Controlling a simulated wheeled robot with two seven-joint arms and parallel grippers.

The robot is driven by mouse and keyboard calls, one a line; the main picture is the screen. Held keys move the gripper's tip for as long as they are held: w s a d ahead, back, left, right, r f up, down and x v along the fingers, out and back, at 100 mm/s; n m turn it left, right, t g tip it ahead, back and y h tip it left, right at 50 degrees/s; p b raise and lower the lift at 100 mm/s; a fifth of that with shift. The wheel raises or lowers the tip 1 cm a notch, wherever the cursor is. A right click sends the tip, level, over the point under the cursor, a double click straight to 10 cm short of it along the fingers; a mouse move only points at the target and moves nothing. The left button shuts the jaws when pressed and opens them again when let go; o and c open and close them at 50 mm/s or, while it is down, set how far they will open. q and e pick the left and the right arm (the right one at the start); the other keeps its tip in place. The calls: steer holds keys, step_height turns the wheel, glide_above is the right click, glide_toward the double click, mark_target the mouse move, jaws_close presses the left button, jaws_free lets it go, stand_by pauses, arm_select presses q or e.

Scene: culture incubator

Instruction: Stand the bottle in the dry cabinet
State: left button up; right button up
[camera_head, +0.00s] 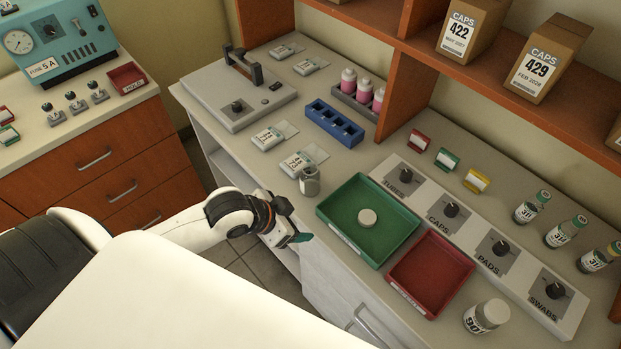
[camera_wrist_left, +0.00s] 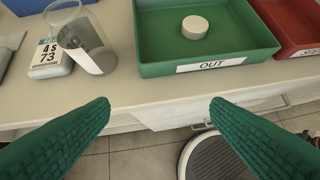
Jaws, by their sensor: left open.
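Several bottles are in the head view, and I cannot tell which one the task means. A white-capped bottle (camera_head: 486,316) stands at the counter's front right. Several small labelled bottles (camera_head: 530,207) stand at the far right, and pink bottles (camera_head: 347,80) stand in a rack at the back. A small clear vessel (camera_head: 309,182) stands by the front edge; it also shows in the left wrist view (camera_wrist_left: 82,42). No dry cabinet is clearly identifiable. My left gripper (camera_head: 293,236) is open and empty before the counter edge; its green fingers (camera_wrist_left: 160,106) are apart. My right gripper is out of view.
A green tray (camera_head: 337,226) labelled OUT holds a white disc (camera_head: 367,218). A red tray (camera_head: 403,298), a blue rack (camera_head: 334,124), a knobbed panel (camera_head: 427,210) and a grey lidded unit with a handle (camera_head: 212,94) stand on the counter. An orange shelf (camera_head: 510,80) overhangs the back.

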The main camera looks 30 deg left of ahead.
arm_select(q)
steer(key=t+h, duration=0.1)
glide_toward(303, 174)
step_height(303, 174, down, 3)
steer(key=w+d, duration=0.1)
steer(key=x, duration=0.3)
steer(key=p+x, duration=0.1)
steer(key=x, duration=0.2)
steer(key=shift+w+d, duration=0.15)
steer(key=shift+w, duration=0.3)
steer(key=shift+w+d+f+p, duration=0.2)
steer(key=shift+w+f+p, duration=0.1)
steer(key=shift+w+p, duration=0.15)
steer(key=shift+m, duration=0.3)
steer(key=x, duration=0.4)
steer(key=shift+w+p, duration=0.1)
steer(key=shift+p, duration=0.3)
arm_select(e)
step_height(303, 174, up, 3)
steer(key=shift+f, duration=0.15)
arm_select(q)
steer(key=shift+c, duration=0.2)
steer(key=c, duration=0.9)
steer(key=shift+c, duration=1)
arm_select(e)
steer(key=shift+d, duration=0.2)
